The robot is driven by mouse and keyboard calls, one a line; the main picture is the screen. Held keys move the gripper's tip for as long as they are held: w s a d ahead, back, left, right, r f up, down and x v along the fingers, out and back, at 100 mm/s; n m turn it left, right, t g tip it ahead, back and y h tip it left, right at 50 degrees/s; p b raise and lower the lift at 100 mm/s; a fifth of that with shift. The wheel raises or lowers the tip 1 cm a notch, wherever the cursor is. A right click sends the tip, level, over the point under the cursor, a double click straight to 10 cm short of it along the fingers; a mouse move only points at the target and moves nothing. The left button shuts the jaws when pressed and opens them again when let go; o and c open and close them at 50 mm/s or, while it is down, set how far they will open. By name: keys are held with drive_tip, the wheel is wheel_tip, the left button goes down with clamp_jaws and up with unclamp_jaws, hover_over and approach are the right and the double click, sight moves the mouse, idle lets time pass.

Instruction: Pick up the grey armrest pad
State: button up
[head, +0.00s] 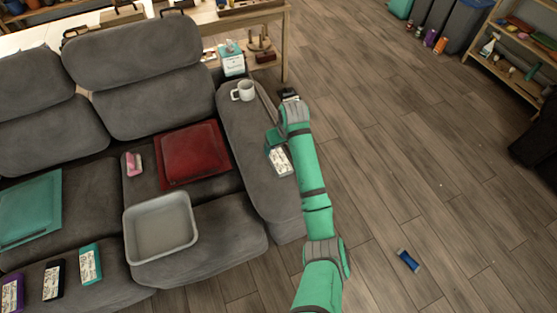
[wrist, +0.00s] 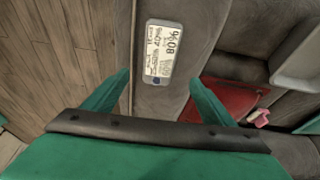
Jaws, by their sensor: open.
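The sofa's right armrest (head: 241,130) has a long grey padded top. In the wrist view the grey armrest surface (wrist: 205,28) runs below my gripper. A small white-labelled box (head: 280,162) lies on the armrest; it also shows in the wrist view (wrist: 159,50), just past the fingertips. My gripper (wrist: 160,78) is open and empty, its two teal fingers well apart. In the head view my gripper (head: 272,147) is over the armrest, partly hidden by my arm.
A white mug (head: 244,91) stands on the armrest's far end. A red cushion (head: 190,153), a pink item (head: 133,163) and a grey tray (head: 160,228) are on the seats. A blue item (head: 408,260) lies on the floor. The wooden floor at right is mostly clear.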

hover_over(278, 158)
drive_tip(key=s, duration=0.1)
drive_tip(key=f, duration=0.5)
drive_tip(key=shift+s+d, duration=0.15)
drive_tip(key=shift+d, duration=0.25)
drive_tip(key=shift+s+x, duration=0.2)
drive_tip(key=shift+x, duration=2.55)
drive_tip(key=shift+d, duration=0.15)
drive_tip(key=c, duration=1.2)
